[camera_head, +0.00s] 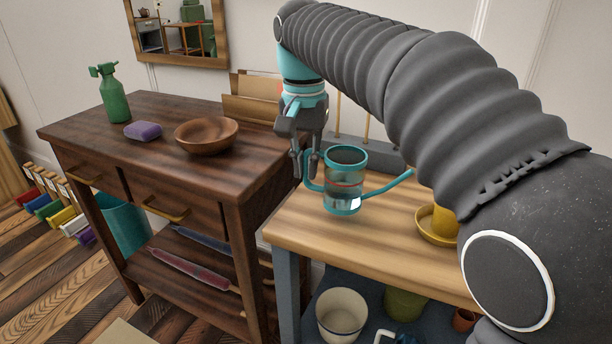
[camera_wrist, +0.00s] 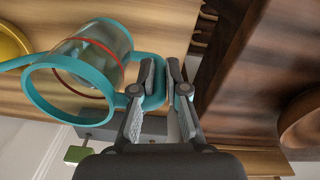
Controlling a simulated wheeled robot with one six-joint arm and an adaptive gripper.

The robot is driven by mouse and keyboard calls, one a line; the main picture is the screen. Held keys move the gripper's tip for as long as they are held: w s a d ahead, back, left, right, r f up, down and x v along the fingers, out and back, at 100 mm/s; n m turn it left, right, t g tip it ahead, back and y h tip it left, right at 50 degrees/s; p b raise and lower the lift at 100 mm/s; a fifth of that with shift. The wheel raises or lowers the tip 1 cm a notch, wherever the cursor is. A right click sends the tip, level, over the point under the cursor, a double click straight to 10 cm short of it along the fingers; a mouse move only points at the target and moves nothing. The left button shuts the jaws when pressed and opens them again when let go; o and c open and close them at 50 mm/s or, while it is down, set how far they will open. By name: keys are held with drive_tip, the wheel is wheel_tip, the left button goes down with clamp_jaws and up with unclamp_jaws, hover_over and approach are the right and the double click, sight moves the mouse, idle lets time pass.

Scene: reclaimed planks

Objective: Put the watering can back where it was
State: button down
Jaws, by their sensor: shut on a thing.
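The watering can (camera_head: 344,172) has a teal rim and base, a see-through body with a red band, and a teal spout pointing right. It is upright at the left end of the light wood bench top (camera_head: 300,226); I cannot tell whether its base touches the wood. My gripper (camera_head: 308,172) points down at its left side, shut on its handle. In the wrist view the can (camera_wrist: 92,62) lies left of my gripper (camera_wrist: 163,82), with the teal handle between the fingers.
A yellow pot in a saucer (camera_head: 430,232) stands right of the can. A white bucket (camera_head: 341,312) is on the bench's lower shelf.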

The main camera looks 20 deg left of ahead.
drive_tip(key=shift+f, duration=1.2)
drive_tip(key=shift+f, duration=0.1)
drive_tip(key=c, duration=1.2)
unclamp_jaws()
wheel_tip(320, 180, up, 12)
drive_tip(key=shift+a+r+p, duration=0.1)
drive_tip(key=shift+p, duration=0.6)
drive_tip(key=shift+s, duration=0.1)
